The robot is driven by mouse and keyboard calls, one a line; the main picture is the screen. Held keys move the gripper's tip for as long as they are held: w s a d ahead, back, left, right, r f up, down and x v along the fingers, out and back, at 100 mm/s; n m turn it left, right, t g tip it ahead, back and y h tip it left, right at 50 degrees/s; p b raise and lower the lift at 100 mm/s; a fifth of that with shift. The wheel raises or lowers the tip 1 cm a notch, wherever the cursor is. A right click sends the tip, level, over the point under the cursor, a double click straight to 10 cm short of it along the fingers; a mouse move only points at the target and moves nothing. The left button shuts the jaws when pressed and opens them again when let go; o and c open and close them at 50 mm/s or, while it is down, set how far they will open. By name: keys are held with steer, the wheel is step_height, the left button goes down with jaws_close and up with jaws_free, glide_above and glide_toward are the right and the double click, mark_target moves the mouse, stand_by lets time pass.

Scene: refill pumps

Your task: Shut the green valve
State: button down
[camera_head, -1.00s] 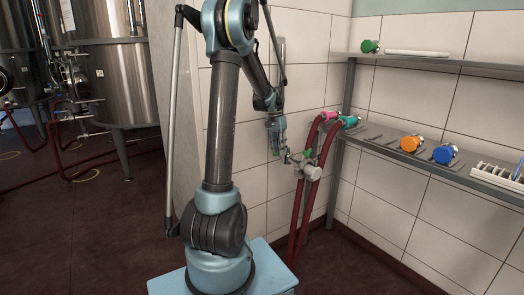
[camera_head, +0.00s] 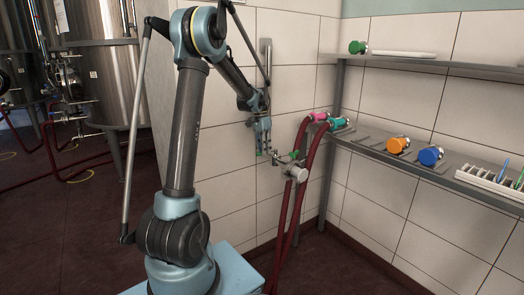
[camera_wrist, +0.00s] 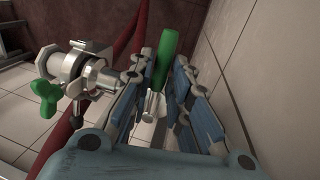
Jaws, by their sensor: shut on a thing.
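The green valve handle (camera_wrist: 166,50) is a long green lever in the wrist view. It stands between the blue-padded fingers of my gripper (camera_wrist: 161,80), which is shut on it; its lower part is partly hidden by the fingers. A metal stem (camera_wrist: 154,106) shows below it. In the head view my gripper (camera_head: 263,148) is close to the tiled wall, left of the metal fitting (camera_head: 295,172). A second green handle, wing-shaped (camera_wrist: 45,97), sits on that fitting at the left of the wrist view.
Two dark red hoses (camera_head: 312,165) with pink (camera_head: 318,117) and teal (camera_head: 340,123) ends hang beside the fitting. A shelf (camera_head: 372,148) at right holds an orange cap (camera_head: 398,144), a blue cap (camera_head: 430,155) and a white rack (camera_head: 487,180). The wall is close to my gripper.

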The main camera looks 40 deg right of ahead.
steer(key=shift+w, duration=0.2)
steer(key=c, duration=1.5)
jaws_free()
steer(key=shift+s, duration=0.1)
steer(key=shift+r, duration=0.1)
step_height(320, 180, up, 10)
steer(key=shift+f, duration=0.1)
